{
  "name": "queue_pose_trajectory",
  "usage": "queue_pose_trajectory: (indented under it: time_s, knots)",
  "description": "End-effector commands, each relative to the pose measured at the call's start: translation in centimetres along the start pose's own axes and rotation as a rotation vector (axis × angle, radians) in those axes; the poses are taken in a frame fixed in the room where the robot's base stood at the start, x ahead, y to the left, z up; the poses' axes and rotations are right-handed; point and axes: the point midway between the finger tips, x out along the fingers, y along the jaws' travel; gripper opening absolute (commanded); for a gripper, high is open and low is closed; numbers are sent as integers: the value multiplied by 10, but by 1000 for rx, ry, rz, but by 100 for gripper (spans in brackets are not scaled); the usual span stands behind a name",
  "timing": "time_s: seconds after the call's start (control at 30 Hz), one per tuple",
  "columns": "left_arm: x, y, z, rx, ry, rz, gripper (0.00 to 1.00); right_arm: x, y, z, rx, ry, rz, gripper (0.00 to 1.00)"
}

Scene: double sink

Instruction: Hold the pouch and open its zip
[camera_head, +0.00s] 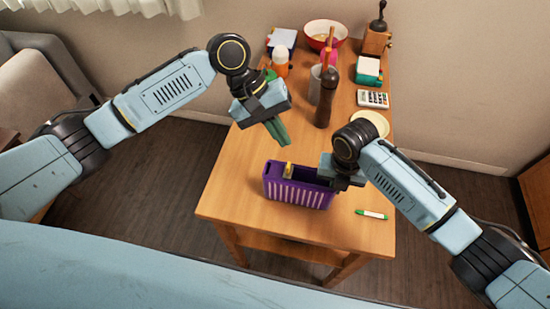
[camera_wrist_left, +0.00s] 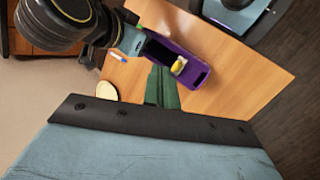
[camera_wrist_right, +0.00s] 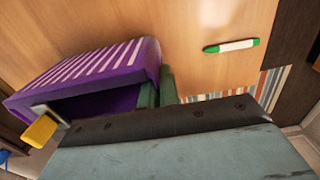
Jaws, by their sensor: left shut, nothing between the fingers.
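The purple pouch (camera_head: 298,192) with white stripes stands upright near the table's front edge. Its top shows a long dark opening, and the yellow zip tab (camera_head: 288,171) is near its left end. The tab also shows in the left wrist view (camera_wrist_left: 179,66) and the right wrist view (camera_wrist_right: 40,131). My right gripper (camera_wrist_right: 158,92) is shut on the pouch's right end; its fingertips are mostly hidden in the head view. My left gripper (camera_head: 278,132) is shut and empty, apart from the pouch, above and behind it.
A green-ended marker (camera_head: 371,214) lies right of the pouch. Behind stand a brown pepper mill (camera_head: 325,98), a pale plate (camera_head: 372,122), a calculator (camera_head: 373,99), a red-rimmed bowl (camera_head: 325,33) and a grinder (camera_head: 377,38). The table left of the pouch is clear.

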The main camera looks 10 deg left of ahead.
Motion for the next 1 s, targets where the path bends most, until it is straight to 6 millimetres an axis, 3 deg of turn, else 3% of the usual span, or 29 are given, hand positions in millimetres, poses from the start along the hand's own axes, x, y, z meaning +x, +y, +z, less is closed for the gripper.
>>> queue_pose_trajectory:
  time_s: [0.3,0.5,0.7,1.0]
  knots:
    - [-24,-72,-20,-843,-54,185,0,0,0,0,0,0,1,0]
    - [-36,-106,-25,-1165,-83,244,0,0,0,0,0,0,1,0]
    - [-41,-117,-27,-1270,-92,262,0,0,0,0,0,0,1,0]
    - [-40,-116,-27,-1270,-92,263,0,0,0,0,0,0,1,0]
